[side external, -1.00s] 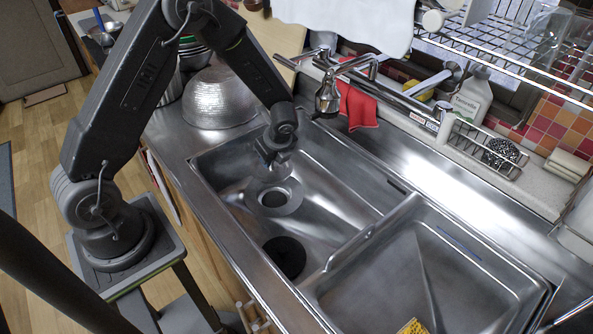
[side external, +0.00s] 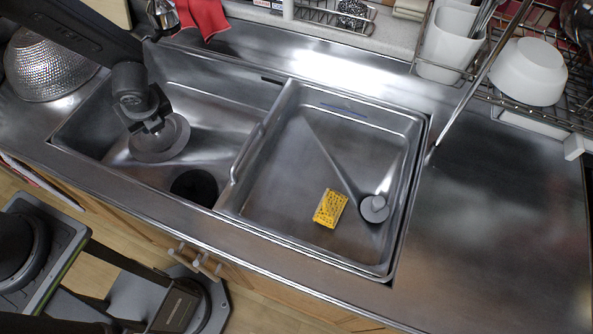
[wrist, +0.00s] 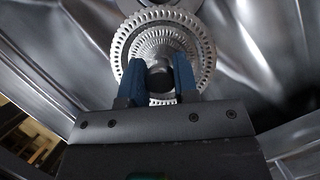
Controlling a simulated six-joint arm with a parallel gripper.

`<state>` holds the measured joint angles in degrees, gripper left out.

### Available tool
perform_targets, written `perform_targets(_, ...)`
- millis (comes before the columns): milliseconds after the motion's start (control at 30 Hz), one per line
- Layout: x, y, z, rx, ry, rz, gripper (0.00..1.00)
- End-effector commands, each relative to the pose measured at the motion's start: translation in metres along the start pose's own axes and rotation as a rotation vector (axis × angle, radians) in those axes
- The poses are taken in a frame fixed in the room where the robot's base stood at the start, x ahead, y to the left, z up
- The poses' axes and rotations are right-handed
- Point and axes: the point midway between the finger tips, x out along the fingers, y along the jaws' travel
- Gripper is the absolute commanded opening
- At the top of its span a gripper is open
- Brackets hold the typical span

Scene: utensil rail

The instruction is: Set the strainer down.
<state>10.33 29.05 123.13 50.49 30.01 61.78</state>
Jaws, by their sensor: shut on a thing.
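The strainer (wrist: 160,40) is a round metal disc with a slotted rim and a central knob, face-on in the wrist view. My gripper (wrist: 158,72) is shut on the knob, with one blue finger on each side. In the side view my gripper (side external: 150,126) is low in the left basin, over the grey round drain area (side external: 177,138). The strainer overlaps the drain there and is hard to tell from it. I cannot tell whether the strainer touches the sink floor. Part of a metal ring lies beyond the strainer in the wrist view.
A dark round spot (side external: 193,187) lies near the left basin's front. The right basin (side external: 290,180) holds a yellow sponge (side external: 330,208) and a grey round knobbed piece (side external: 374,208). A divider separates the basins. A metal bowl (side external: 45,68) stands left; the counter (side external: 490,220) at right is clear.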

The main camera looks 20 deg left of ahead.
Motion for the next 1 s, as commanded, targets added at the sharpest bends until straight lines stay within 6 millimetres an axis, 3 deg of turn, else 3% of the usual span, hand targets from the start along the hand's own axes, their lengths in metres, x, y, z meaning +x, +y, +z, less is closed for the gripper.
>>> perform_targets(233,-0.038,-0.027,-0.011,-0.288,0.004,0.112,0.03)
perform_targets(367,-0.074,-0.048,-0.023,-0.507,0.013,0.204,0.03)
perform_targets(533,-0.146,-0.079,-0.045,-0.798,0.023,0.325,0.04)
perform_targets(700,-0.219,-0.096,-0.067,-1.001,0.026,0.418,0.04)
perform_targets(1000,-0.306,-0.099,-0.089,-1.157,0.023,0.496,0.04)
